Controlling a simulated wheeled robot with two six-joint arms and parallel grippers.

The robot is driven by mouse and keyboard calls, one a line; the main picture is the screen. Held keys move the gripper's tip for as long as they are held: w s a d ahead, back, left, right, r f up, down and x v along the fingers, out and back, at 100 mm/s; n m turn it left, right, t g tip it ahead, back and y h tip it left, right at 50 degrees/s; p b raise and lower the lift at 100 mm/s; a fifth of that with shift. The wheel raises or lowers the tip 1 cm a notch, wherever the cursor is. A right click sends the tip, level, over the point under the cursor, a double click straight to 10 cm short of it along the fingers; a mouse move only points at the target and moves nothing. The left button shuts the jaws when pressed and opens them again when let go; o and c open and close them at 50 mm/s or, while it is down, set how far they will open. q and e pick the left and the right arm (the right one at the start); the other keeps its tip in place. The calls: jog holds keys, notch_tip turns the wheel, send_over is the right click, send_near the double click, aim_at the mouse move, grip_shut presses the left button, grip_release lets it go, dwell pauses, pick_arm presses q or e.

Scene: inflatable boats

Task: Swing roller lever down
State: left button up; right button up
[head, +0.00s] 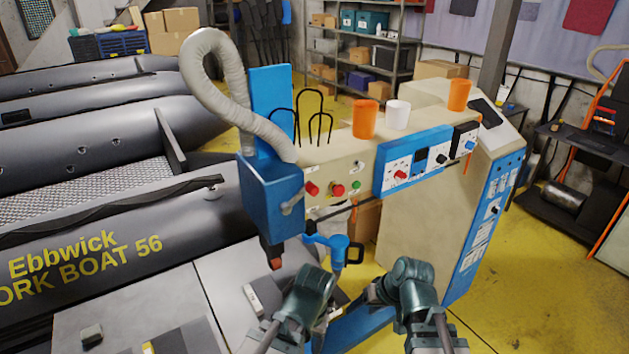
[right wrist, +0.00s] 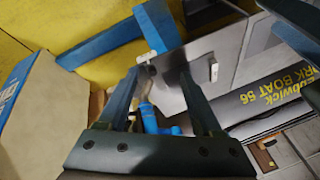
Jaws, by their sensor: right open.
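The beige and blue welding machine (head: 330,165) stands in the middle of the head view. A small grey lever (head: 291,206) is on that head. I cannot tell for sure which is the roller lever. My right gripper (head: 372,292) is just below and right of the blue lever. In the right wrist view its two fingers (right wrist: 160,75) are apart, with a blue part (right wrist: 150,118) beyond and between them. My left wrist is lower centre; its fingers are unclear.
Grey inflatable boats (head: 90,190) fill the left side. A blue beam (head: 355,325) runs low under the machine and shows in the right wrist view (right wrist: 100,47). Orange cups (head: 365,119) and a white cup (head: 397,114) stand on top. Yellow floor (head: 500,290) is clear at right.

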jog(key=w+a+r+t+y, duration=0.55)
jog(key=w+a+r, duration=0.2)
jog(key=r, duration=0.35)
jog(key=w+d+r+m+t+y, duration=0.1)
jog(key=w+r+m+t, duration=0.2)
jog(key=r+t, duration=0.3)
notch_tip(320, 180, up, 4)
jog(key=shift+w+d+f, duration=0.15)
jog(key=shift+w+f, duration=0.05)
